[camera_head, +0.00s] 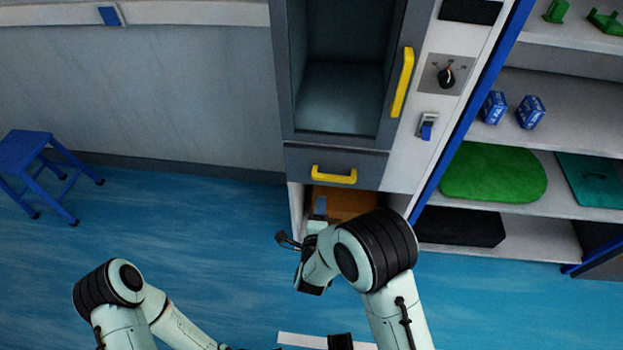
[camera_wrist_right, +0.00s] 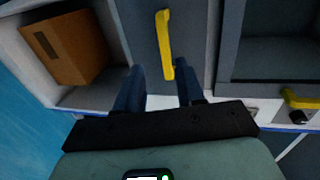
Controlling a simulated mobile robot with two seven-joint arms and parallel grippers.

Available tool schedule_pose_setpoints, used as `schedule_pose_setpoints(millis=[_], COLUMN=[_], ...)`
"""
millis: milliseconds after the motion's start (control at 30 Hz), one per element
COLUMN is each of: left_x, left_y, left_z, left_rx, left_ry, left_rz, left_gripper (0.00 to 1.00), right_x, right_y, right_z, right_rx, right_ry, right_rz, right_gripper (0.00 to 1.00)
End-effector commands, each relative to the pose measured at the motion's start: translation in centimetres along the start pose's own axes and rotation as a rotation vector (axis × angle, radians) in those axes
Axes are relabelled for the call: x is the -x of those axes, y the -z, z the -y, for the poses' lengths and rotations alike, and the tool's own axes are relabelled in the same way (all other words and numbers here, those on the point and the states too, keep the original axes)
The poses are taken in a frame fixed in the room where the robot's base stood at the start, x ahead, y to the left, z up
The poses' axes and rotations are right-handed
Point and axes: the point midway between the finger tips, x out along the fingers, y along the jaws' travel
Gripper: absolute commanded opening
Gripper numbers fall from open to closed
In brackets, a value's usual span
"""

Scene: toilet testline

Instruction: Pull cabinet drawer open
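The cabinet drawer (camera_head: 300,160) has a dark grey front and looks closed, below the cabinet's large upper compartment. Its yellow bar handle (camera_head: 333,175) shows clear of my arm. My right gripper (camera_head: 320,207) is just below the drawer in the head view, partly hidden by my wrist. In the right wrist view the handle (camera_wrist_right: 164,38) stands ahead of my gripper (camera_wrist_right: 158,88). The two dark blue fingers are apart, with the handle's near end in line with the gap, closer to the right finger. Contact cannot be told. My left arm is at lower left; its gripper is outside the picture.
A brown box (camera_wrist_right: 68,45) sits in the open compartment under the drawer. A tall yellow handle (camera_head: 402,82) and a knob (camera_head: 446,77) are above right. Shelves (camera_head: 560,158) stand at right, a blue stool (camera_head: 25,145) at left.

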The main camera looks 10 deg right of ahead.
Motion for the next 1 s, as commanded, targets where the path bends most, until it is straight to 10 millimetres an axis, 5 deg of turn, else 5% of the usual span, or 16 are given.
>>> schedule_pose_setpoints(millis=[267, 700, 1000], left_x=[0.1, 0.2, 0.2], left_y=[-0.1, -0.2, -0.2], left_z=[-0.1, -0.1, -0.1], left_rx=[-0.001, 0.000, 0.000], left_ry=[-0.001, 0.000, 0.001], left_rz=[0.002, 0.006, 0.007], left_gripper=[0.49, 0.49, 0.49], right_x=[-2.2, -11.1, -13.3], right_y=[-0.1, -0.1, -0.1], right_z=[0.7, 0.7, 0.8], right_rx=[-0.024, -0.020, -0.021], right_ry=[0.021, 0.019, 0.018], right_rz=[-0.007, -0.005, -0.004], right_gripper=[0.38, 0.38, 0.38])
